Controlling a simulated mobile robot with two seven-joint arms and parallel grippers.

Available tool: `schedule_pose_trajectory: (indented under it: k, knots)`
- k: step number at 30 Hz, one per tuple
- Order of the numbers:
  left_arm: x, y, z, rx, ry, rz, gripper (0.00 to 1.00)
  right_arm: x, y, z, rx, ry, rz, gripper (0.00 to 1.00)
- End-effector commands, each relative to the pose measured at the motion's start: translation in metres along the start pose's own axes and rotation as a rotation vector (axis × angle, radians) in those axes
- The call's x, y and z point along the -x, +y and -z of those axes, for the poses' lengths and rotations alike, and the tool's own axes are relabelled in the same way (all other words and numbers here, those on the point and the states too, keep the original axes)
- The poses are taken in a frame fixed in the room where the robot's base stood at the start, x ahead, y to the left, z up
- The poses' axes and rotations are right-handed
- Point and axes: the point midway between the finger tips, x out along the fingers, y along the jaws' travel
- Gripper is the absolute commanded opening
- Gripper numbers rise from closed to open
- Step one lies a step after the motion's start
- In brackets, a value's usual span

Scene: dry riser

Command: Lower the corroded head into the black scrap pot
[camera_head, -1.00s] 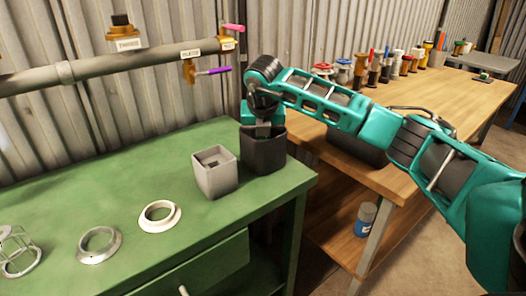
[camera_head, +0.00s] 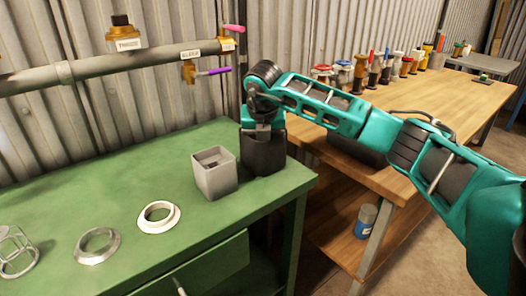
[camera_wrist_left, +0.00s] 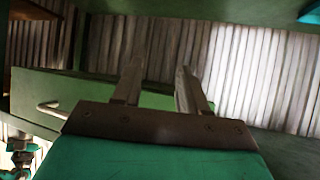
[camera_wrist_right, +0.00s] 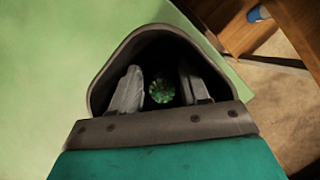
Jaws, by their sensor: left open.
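The black scrap pot (camera_head: 265,158) stands at the right end of the green bench, beside a grey square pot. My right gripper (camera_wrist_right: 162,85) points down inside the pot, and the pot's rim surrounds its fingers in the right wrist view. A small green, ridged round piece (camera_wrist_right: 162,90), which looks like the corroded head, shows between the fingers. I cannot tell whether the fingers touch it or it lies on the pot floor. The head camera cannot see inside the pot. My left gripper (camera_wrist_left: 160,80) is open and empty, away from the pot, and out of the head view.
The grey square pot (camera_head: 215,172) stands just left of the black pot. A white ring (camera_head: 159,217), a grey ring (camera_head: 97,246) and a wire cage (camera_head: 15,252) lie further left. A pipe (camera_head: 120,66) with valves runs behind. A wooden bench (camera_head: 440,100) holds several fittings.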

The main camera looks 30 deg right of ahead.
Motion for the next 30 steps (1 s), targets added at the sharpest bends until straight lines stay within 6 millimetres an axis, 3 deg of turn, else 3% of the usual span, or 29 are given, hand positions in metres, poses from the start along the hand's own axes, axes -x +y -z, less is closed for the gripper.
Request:
schedule_pose_trajectory:
  k: [5,15,18,30]
  knots:
    - [0.0,0.0,0.0,0.0,0.0,0.0,0.43,0.0,0.0,0.0,0.0,0.0,0.0,0.62]
    - [0.0,0.002,-0.001,0.005,-0.01,-0.005,0.43,0.0,0.0,0.0,0.0,0.0,0.001,0.62]
    - [0.004,0.013,0.028,0.002,0.018,-0.038,0.43,0.0,0.0,0.0,0.0,0.0,0.001,0.62]
    - [0.014,0.012,0.038,0.005,0.009,-0.033,0.43,0.098,0.0,-0.001,0.001,-0.003,-0.002,0.62]
